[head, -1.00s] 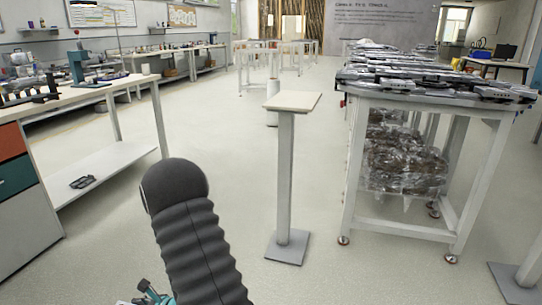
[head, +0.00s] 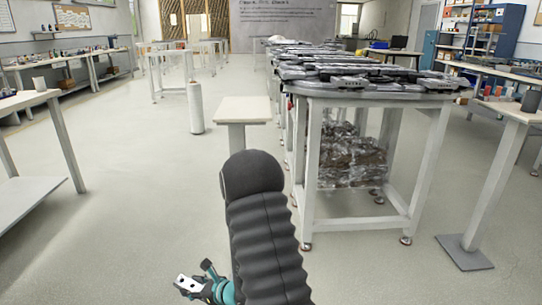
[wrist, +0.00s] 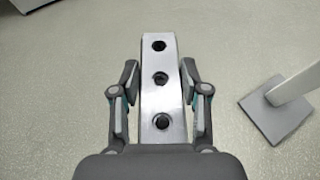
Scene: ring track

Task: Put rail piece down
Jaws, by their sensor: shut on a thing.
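The rail piece (wrist: 161,95) is a silver metal bar with three dark round holes in a row. In the wrist view it lies between the two fingers of my gripper (wrist: 160,90), which is shut on it. In the head view my gripper (head: 208,284) shows at the bottom, left of my dark ribbed arm, with the end of the rail piece (head: 187,283) sticking out to its left. The piece is held up in the air above the grey floor. A small stand with a pale square top (head: 243,110) stands just beyond my arm, its post mostly hidden by the arm.
A long white-framed table (head: 312,165) with grey track pieces (head: 345,75) on top stands ahead right. A second stand (head: 510,112) bearing a dark cylinder (head: 530,100) is at right. A white cylinder (head: 195,108) stands on the floor.

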